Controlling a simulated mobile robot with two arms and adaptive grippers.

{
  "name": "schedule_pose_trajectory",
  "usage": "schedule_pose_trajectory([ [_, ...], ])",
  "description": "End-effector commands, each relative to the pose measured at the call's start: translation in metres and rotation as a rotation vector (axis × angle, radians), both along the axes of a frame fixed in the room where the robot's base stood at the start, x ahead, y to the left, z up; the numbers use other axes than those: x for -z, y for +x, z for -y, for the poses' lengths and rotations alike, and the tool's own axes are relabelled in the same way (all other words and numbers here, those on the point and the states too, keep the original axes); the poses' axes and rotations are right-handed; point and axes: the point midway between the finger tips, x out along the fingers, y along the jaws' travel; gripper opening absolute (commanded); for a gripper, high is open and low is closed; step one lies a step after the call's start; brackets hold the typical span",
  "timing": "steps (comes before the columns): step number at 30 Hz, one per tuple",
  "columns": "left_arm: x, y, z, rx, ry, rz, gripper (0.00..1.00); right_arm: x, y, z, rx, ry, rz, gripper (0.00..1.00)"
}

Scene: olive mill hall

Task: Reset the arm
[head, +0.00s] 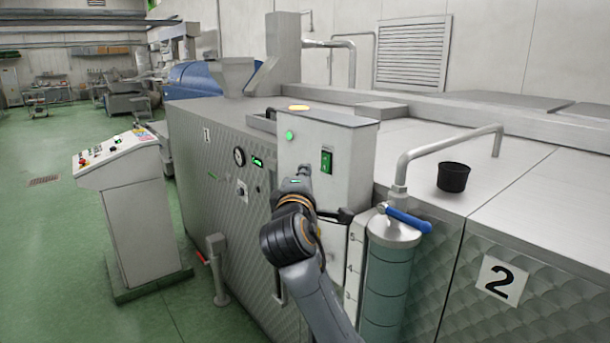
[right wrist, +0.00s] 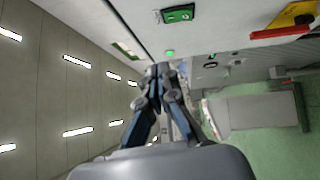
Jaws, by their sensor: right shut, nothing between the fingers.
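My right arm reaches up from the bottom of the head view. Its gripper (head: 303,172) is in front of the grey control box (head: 349,165), partly hidden behind my own wrist. In the right wrist view the two fingers of my right gripper (right wrist: 162,70) meet at the tips with nothing between them. The box's green rocker switch (head: 327,161) is lit and also shows in the wrist view (right wrist: 178,14). A green lamp (head: 289,135) glows left of the switch, and it shows in the wrist view (right wrist: 170,53). My left gripper is not in view.
A blue-handled valve (head: 408,219) tops a sight cylinder (head: 387,285) right of my arm. A black cup (head: 453,177) stands on the steel machine top. A control console (head: 125,190) stands at the left on open green floor (head: 60,260).

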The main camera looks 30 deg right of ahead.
Motion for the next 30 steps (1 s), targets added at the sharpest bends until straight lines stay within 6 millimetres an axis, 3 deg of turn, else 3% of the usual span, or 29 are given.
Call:
schedule_pose_trajectory([
  [11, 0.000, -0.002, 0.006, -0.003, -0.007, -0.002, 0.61, 0.001, 0.001, 0.000, -0.001, 0.001, -0.001, 0.00],
  [15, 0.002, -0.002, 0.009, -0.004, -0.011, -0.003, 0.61, 0.027, 0.014, -0.003, -0.024, 0.019, -0.032, 0.00],
  [17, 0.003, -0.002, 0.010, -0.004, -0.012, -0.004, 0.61, 0.054, 0.026, -0.007, -0.049, 0.042, -0.064, 0.00],
  [20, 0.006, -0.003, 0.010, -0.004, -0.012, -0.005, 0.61, 0.119, 0.048, -0.017, -0.102, 0.103, -0.132, 0.00],
  [24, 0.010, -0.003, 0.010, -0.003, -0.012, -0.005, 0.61, 0.225, 0.066, -0.031, -0.172, 0.218, -0.234, 0.00],
  [30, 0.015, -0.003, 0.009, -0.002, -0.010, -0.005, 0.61, 0.378, 0.056, -0.054, -0.229, 0.415, -0.365, 0.00],
])
